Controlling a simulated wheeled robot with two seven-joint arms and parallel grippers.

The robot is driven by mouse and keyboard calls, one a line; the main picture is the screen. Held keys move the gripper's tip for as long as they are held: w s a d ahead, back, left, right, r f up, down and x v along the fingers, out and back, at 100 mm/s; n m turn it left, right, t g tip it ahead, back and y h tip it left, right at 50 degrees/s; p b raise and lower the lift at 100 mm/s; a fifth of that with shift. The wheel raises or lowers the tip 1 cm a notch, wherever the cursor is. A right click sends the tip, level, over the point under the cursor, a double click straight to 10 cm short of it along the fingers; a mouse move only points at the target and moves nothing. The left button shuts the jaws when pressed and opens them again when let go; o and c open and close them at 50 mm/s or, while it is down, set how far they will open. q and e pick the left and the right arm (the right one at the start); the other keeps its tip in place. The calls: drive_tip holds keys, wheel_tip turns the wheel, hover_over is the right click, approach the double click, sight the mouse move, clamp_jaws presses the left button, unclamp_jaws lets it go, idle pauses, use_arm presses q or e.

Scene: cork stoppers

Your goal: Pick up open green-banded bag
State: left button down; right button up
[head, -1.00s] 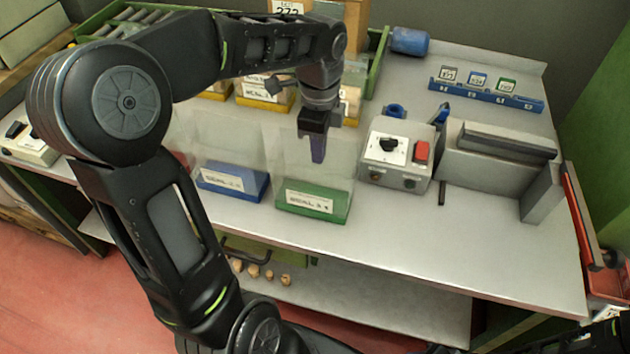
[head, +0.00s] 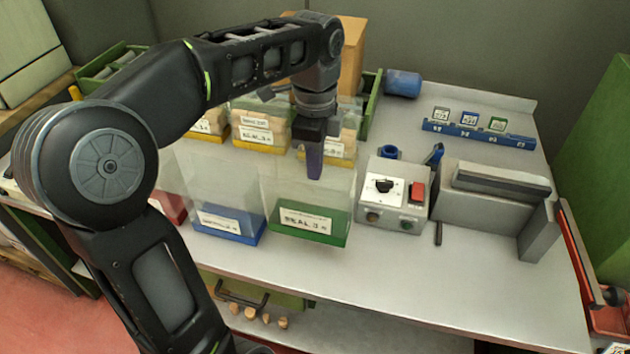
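The green-banded bag (head: 310,226) is a clear, upright bag with a white label on its green base band. It stands on the grey bench, left of a control box. My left gripper (head: 314,168) points down at the bag's upper part, overlapping its clear wall in the head view. Its dark purple fingers appear edge-on, so I cannot tell whether they are apart or touching the bag. My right gripper is out of view.
A blue-banded bag (head: 228,224) stands close on the left. Yellow-banded bags of corks (head: 258,137) stand behind. The control box (head: 395,195) with a red switch and a grey sealer-like machine (head: 490,200) are on the right. The bench front right is clear.

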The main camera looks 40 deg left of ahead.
use_arm(q)
wheel_tip(320, 180, up, 2)
drive_tip(key=shift+r+p, duration=0.1)
drive_tip(key=shift+p, duration=0.4)
